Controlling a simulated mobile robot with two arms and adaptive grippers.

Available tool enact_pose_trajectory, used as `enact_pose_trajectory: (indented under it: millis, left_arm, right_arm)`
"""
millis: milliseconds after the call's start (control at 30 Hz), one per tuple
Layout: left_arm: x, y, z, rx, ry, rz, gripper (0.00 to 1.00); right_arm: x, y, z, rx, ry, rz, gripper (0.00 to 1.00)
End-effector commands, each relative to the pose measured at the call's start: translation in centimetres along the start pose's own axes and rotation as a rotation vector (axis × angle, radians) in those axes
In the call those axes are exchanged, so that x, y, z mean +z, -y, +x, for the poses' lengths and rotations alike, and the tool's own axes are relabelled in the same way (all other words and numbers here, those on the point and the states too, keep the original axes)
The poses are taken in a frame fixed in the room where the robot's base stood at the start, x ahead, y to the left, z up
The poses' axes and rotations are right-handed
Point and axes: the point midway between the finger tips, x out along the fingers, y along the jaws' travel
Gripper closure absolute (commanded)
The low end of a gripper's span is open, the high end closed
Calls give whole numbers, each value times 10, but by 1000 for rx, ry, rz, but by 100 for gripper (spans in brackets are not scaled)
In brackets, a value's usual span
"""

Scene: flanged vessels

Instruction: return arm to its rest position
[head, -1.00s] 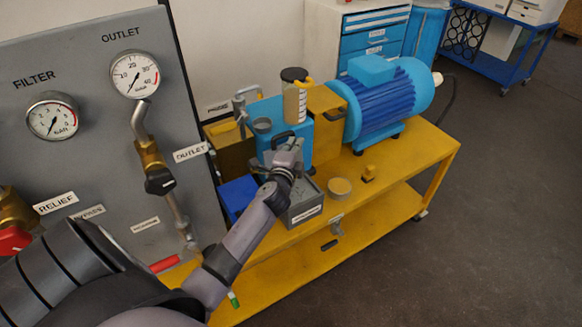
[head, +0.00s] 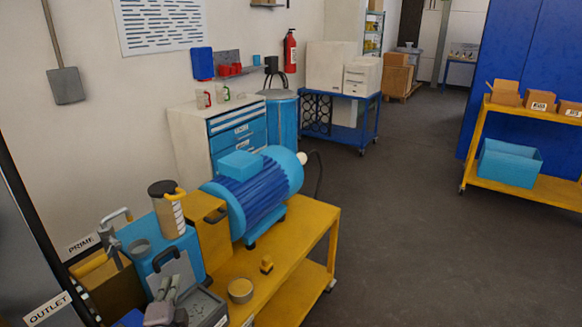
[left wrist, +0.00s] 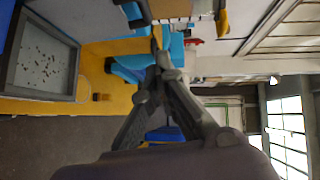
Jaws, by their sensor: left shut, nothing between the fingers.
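My left gripper (head: 168,285) shows at the bottom left of the head view, in front of the blue pump housing (head: 166,252) and beside the grey tray (head: 219,318). Its fingers are shut with nothing between them. In the left wrist view the closed fingertips (left wrist: 163,62) point toward the blue housing and the yellow cart top. The grey tray's rim (left wrist: 73,75) shows there at the left, with small specks on its bottom. The rest of the left arm is out of the head view. My right gripper is in neither view.
A yellow cart (head: 300,235) carries the blue motor (head: 262,188), a clear cylinder (head: 167,208) and a round tin (head: 240,290). A drawer cabinet (head: 190,140) and blue trolley (head: 345,120) stand behind. Open floor (head: 410,230) lies to the right.

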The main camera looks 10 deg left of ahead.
Motion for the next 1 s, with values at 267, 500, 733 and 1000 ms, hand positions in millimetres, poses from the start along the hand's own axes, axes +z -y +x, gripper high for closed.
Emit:
enact_pose_trajectory:
  millis: [267,500,733,1000]
  left_arm:
    - [3,-79,-89,400,198,-474,100]
    - [-14,-130,-184,755,379,-741,100]
    - [-28,-148,-253,981,496,-844,100]
    - [-36,-183,-280,1108,572,-869,100]
  right_arm:
    - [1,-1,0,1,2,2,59]
    - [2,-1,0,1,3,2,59]
    - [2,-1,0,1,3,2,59]
    - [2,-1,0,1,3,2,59]
